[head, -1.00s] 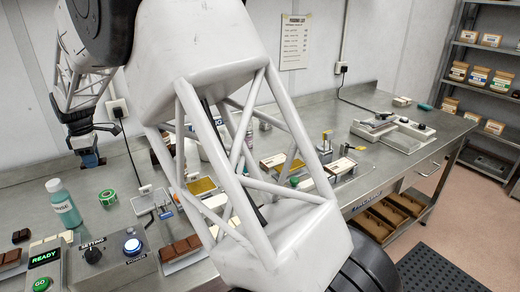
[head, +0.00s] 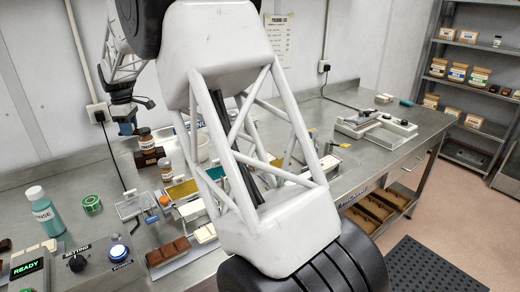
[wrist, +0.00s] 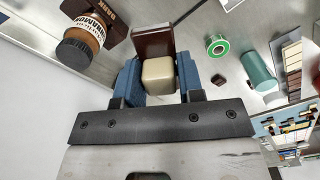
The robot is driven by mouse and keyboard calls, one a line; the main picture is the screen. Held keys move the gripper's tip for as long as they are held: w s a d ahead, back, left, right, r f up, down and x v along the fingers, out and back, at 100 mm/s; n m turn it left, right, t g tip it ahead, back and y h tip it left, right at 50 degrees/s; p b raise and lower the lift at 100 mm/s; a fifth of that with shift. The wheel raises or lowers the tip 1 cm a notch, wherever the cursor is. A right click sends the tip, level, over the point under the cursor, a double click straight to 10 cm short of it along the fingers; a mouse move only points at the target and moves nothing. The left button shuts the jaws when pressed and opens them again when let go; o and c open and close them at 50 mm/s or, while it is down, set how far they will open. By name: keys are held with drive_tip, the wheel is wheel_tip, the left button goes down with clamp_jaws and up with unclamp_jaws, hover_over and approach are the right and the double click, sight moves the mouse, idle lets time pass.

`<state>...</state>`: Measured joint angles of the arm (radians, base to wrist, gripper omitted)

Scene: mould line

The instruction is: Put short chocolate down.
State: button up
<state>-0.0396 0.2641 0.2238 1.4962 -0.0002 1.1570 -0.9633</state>
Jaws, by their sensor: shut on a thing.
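In the wrist view my gripper (wrist: 159,82) has its blue fingers closed on a small cream-coloured block with rounded edges (wrist: 159,75). A dark brown piece (wrist: 153,42) shows directly beyond the block; I cannot tell whether the two are joined. In the head view my gripper (head: 127,127) is at the upper left, above the back part of the steel bench (head: 340,185). What it holds cannot be made out there. A brown chocolate bar (head: 168,251) and a cream bar (head: 205,233) lie near the front of the bench.
A rinse bottle (head: 45,213), green tape roll (head: 91,205) and control box (head: 85,262) are at left. A slicer-like device (head: 375,128) stands farther right.

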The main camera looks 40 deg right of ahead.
drive_tip(key=s+d+m, duration=0.3)
drive_tip(key=d+m, duration=0.3)
drive_tip(key=d, duration=2)
drive_tip(key=s+d+m, duration=0.2)
drive_tip(key=d+m, duration=0.3)
drive_tip(key=d, duration=2.1)
wheel_tip(320, 180, down, 11)
drive_tip(key=shift+d, duration=0.25)
drive_tip(key=shift+f, duration=0.15)
drive_tip(key=shift+f, duration=2.45)
drive_tip(key=shift+f, duration=2.5)
drive_tip(key=shift+f, duration=0.15)
